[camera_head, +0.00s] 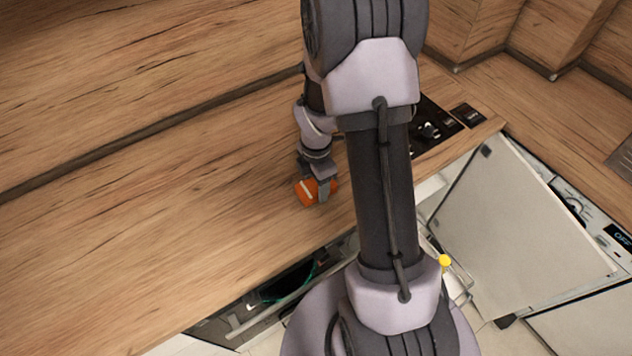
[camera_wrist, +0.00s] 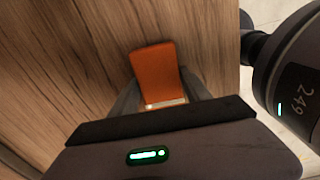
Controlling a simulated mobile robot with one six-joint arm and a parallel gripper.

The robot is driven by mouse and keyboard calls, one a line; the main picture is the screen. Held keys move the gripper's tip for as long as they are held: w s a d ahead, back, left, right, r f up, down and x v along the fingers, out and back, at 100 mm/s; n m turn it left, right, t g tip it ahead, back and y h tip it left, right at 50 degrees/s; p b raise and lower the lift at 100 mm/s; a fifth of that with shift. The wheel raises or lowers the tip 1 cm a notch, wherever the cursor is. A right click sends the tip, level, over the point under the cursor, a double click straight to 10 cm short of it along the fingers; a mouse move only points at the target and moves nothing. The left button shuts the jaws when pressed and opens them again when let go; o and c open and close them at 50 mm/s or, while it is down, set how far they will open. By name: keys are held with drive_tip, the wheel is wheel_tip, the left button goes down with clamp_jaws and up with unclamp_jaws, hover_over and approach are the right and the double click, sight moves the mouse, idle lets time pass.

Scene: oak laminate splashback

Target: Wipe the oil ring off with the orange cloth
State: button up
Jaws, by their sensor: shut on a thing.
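The orange cloth (camera_head: 306,192) is a small folded block at my gripper, low over or on the wooden worktop (camera_head: 200,220). My gripper (camera_head: 320,190) points down and is shut on the cloth. In the wrist view the cloth (camera_wrist: 155,70) stands out between the two fingers of my gripper (camera_wrist: 160,98), with a pale strip at its near edge. I cannot tell whether the cloth touches the wood. No oil ring can be made out in either view; my arm and gripper hide part of the worktop.
A dark hob (camera_head: 432,128) lies to the right, partly behind my arm. The worktop's front edge (camera_head: 270,287) runs below my gripper, with an open dark compartment (camera_head: 285,285) under it. Pale panels (camera_head: 525,215) stand at the right. The worktop left of my gripper is clear.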

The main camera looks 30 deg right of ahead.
drive_tip(key=shift+w, duration=1.15)
drive_tip(key=shift+r, duration=0.15)
wheel_tip(320, 180, up, 5)
drive_tip(key=p, duration=0.4)
drive_tip(key=shift+p, duration=0.35)
drive_tip(key=shift+s, duration=0.1)
